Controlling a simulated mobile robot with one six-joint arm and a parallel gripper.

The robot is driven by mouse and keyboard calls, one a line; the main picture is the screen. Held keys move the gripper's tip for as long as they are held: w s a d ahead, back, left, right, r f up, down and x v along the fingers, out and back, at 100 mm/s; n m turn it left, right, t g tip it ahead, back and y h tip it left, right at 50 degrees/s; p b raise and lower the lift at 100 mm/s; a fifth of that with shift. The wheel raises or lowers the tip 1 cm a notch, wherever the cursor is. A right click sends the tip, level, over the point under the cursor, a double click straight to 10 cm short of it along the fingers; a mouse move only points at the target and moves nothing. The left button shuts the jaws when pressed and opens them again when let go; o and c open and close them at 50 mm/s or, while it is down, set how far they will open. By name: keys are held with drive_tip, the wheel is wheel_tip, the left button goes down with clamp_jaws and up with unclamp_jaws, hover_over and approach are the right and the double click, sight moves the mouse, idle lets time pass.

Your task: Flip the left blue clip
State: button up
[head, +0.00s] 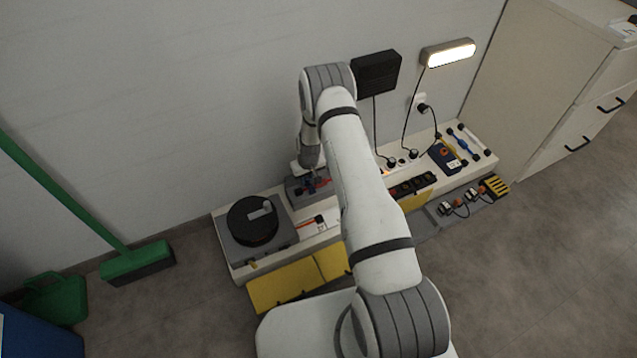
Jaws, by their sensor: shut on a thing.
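My gripper (308,174) points down over a small grey block (293,190) on the white bench, left of the middle of the head view. It is shut on the left blue clip (310,188), a small dark blue piece on this block. A small red piece (323,182) sits just right of it. The fingertips and most of the clip are tiny and partly hidden, so I cannot tell the clip's exact position. My forearm covers the bench right of the block.
A round black device (252,222) on a grey base stands left of the block. A red-handled tool (312,222) lies in front. A wall lamp (448,53) hangs above.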

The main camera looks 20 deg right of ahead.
sight(309, 185)
drive_tip(key=shift+s+d+f, duration=0.1)
drive_tip(key=shift+s+f, duration=0.1)
drive_tip(key=shift+s, duration=0.25)
drive_tip(key=shift+f, duration=0.1)
drive_tip(key=shift+s+d+f+b, duration=0.1)
drive_tip(key=shift+s+f+b, duration=0.25)
drive_tip(key=shift+f, duration=0.15)
drive_tip(key=shift+s+d+f+b, duration=0.1)
drive_tip(key=shift+s+f+b, duration=0.2)
drive_tip(key=shift+f, duration=0.2)
drive_tip(key=o, duration=0.7)
drive_tip(key=shift+a, duration=0.1)
drive_tip(key=shift+c, duration=0.2)
drive_tip(key=shift+w, duration=0.15)
drive_tip(key=shift+w+r, duration=0.1)
drive_tip(key=shift+r, duration=0.05)
drive_tip(key=shift+r+p, duration=0.55)
drive_tip(key=shift+r, duration=0.4)
drive_tip(key=shift+r+p, duration=1.25)
drive_tip(key=shift+r, duration=1.3)
